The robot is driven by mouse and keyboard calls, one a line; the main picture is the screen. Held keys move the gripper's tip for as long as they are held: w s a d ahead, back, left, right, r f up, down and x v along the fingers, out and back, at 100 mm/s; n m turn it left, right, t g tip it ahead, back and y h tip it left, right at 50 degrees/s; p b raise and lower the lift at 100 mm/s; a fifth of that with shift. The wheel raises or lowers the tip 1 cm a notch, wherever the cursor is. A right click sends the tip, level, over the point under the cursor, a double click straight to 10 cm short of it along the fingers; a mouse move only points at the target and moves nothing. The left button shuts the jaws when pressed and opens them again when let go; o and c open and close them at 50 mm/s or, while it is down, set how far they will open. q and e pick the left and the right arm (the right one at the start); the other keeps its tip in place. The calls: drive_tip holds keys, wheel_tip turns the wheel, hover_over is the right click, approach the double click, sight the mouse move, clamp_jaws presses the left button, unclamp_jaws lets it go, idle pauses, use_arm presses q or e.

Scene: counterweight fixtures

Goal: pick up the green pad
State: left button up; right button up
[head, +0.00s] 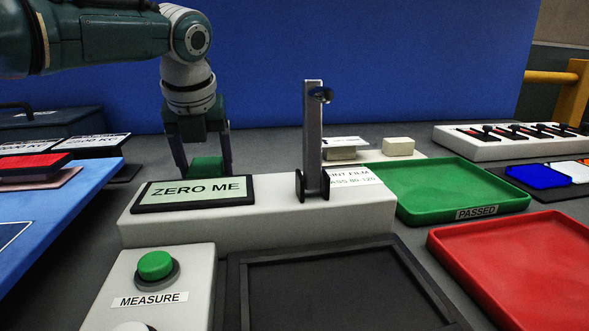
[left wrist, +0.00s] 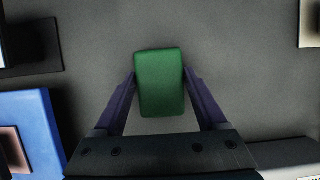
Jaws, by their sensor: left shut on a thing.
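The green pad (left wrist: 160,84) is a small rounded block between the fingers of my left gripper (left wrist: 160,88) in the left wrist view. Both fingers touch its sides, and the gripper is shut on it. In the head view the pad (head: 206,166) shows between the fingers of my left gripper (head: 205,165), behind the white unit with the "ZERO ME" display. Its lower part is hidden there by that unit. I cannot tell whether the pad touches the grey table. My right gripper is not in view.
The white unit with the display (head: 195,192) and an upright metal post (head: 312,140) stands in front. A green "PASSED" tray (head: 450,190) and a red tray (head: 520,250) lie to the right. A blue board (head: 60,230) with a red pad (head: 30,165) is at left. A green MEASURE button (head: 156,264) is near.

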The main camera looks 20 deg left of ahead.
sight(206, 164)
use_arm(q)
drive_tip(key=shift+c, duration=0.9)
drive_tip(key=shift+r, duration=0.1)
wheel_tip(206, 164, up, 10)
drive_tip(key=shift+f+p, duration=0.1)
drive_tip(key=shift+p, duration=0.9)
